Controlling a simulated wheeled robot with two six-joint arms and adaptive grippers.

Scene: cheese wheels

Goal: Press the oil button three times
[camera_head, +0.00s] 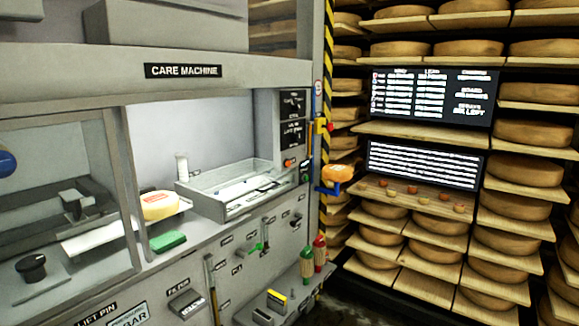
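The grey care machine (183,71) fills the left and middle of the head view. Its control panel (292,132) is at its right end, with small white labels too blurred to read. An orange-red button (289,162) sits low on this panel, and a small green-lit part (306,178) is beside it. A yellow box with a red button (322,126) is mounted at the machine's right edge. I cannot tell which of these is the oil button. Neither of my grippers is in view.
A clear tray (232,188), a pale cheese with a red label (160,206) and a green block (168,241) are in the machine's open bay. An orange cheese (337,173) sits on a blue holder. Red and green bottles (320,253) stand below. Cheese shelves (440,210) and screens (432,95) fill the right.

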